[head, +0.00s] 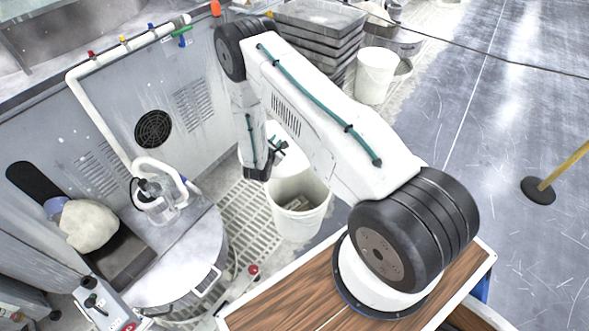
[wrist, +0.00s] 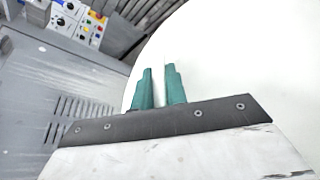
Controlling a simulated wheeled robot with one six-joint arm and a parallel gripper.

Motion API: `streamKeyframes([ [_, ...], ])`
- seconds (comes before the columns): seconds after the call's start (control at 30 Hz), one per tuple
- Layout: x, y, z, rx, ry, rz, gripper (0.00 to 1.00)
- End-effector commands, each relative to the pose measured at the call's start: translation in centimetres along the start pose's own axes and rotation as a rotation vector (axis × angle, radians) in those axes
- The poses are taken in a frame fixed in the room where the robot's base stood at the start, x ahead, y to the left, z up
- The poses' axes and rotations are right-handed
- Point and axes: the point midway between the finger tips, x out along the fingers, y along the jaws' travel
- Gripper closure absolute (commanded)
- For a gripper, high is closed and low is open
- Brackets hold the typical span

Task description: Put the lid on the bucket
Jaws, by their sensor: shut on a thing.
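The white bucket (head: 299,222) stands on the floor grating below my gripper in the head view, its mouth partly visible. The white round lid (head: 287,162) is above the bucket's back side and looks tilted; my arm hides part of it. In the wrist view the lid (wrist: 235,60) fills much of the right side, its curved edge running down the middle. My gripper (head: 280,149) is shut on the lid; its teal fingers also show in the wrist view (wrist: 158,88). I cannot tell whether the lid touches the bucket rim.
A polishing machine with a round platen (head: 185,262) and a white pipe (head: 100,110) stands left of the bucket. A wooden-topped surface (head: 285,300) lies in front. Stacked grey trays (head: 318,35) and another white bucket (head: 376,75) stand behind. The floor at right is mostly clear.

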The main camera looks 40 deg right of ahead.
Motion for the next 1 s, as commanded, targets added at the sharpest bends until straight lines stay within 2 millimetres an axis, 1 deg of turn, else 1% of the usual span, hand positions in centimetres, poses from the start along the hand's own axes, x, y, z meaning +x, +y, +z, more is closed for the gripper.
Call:
streamKeyframes([
  [0.03,0.7,-2.9,-1.2,0.004,-0.015,-0.027,1.0],
  [0.1,1.2,-5.9,-2.5,0.015,-0.036,-0.054,1.0],
  [0.2,1.7,-9.6,-3.8,0.03,-0.058,-0.085,1.0],
  [0.3,1.9,-12.0,-4.5,0.04,-0.075,-0.105,1.0],
  [0.4,1.9,-13.3,-4.9,0.046,-0.083,-0.115,1.0],
  [0.57,2.1,-14.1,-5.6,0.048,-0.086,-0.118,1.0],
  [1.0,3.6,-16.6,-9.1,0.048,-0.085,-0.117,1.0],
])
